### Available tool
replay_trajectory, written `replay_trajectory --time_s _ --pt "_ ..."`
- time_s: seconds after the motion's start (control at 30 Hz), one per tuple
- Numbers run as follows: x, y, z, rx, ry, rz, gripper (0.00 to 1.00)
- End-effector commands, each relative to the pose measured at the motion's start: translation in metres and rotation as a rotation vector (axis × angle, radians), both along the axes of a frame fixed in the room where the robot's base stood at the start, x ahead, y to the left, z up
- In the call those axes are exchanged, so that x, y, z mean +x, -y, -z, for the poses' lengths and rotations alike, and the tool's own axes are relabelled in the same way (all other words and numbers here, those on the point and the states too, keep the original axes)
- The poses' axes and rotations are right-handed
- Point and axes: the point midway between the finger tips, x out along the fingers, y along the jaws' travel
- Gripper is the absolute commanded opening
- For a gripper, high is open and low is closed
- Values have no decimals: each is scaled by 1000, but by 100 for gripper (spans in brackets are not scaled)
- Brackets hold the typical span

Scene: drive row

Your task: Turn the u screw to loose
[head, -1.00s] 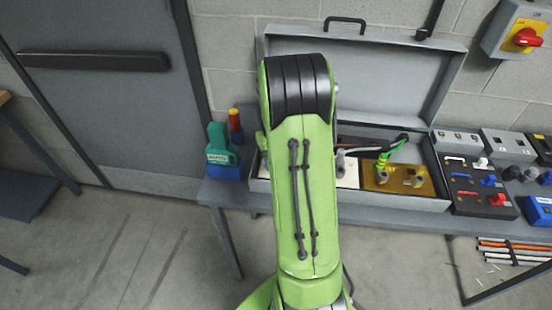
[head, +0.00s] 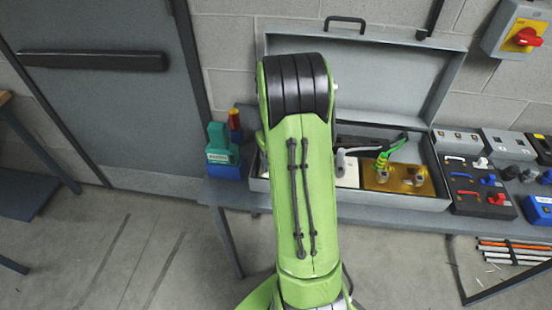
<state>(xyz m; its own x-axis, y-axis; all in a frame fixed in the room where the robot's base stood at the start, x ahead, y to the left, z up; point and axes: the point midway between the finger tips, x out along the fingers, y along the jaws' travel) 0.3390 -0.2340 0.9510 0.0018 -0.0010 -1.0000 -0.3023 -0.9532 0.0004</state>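A brass-coloured plate (head: 396,186) lies in the open grey case (head: 440,200) on the bench. Small metal fittings stand on it, one at its left (head: 382,176) with green and yellow parts above it, and one at its right (head: 418,181). I cannot make out which is the u screw or whether it is tight or loose. My green arm fills the middle of the head view and hides the left part of the case. My gripper cannot be made out.
A green and blue device (head: 222,152) stands at the bench's left end, beside a red and yellow cylinder (head: 235,125). Right of the case is a dark panel with coloured handles (head: 480,187). A yellow box with a red rotary switch (head: 524,38) hangs on the wall.

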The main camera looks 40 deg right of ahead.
Motion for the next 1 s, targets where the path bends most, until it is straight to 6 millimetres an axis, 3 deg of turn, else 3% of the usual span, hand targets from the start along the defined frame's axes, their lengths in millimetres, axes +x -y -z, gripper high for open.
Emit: replay_trajectory --time_s 0.13,0.23,0.6,0.7,0.83,1.0 --pt "0 0 -3 0 0 0 57" --pt "1 0 -18 -2 3 0 57" --pt "0 1 -122 -3 4 0 57" --pt "0 0 -142 -2 3 0 57" --pt "0 0 -156 0 1 0 57" --pt "0 0 -158 0 0 0 57"
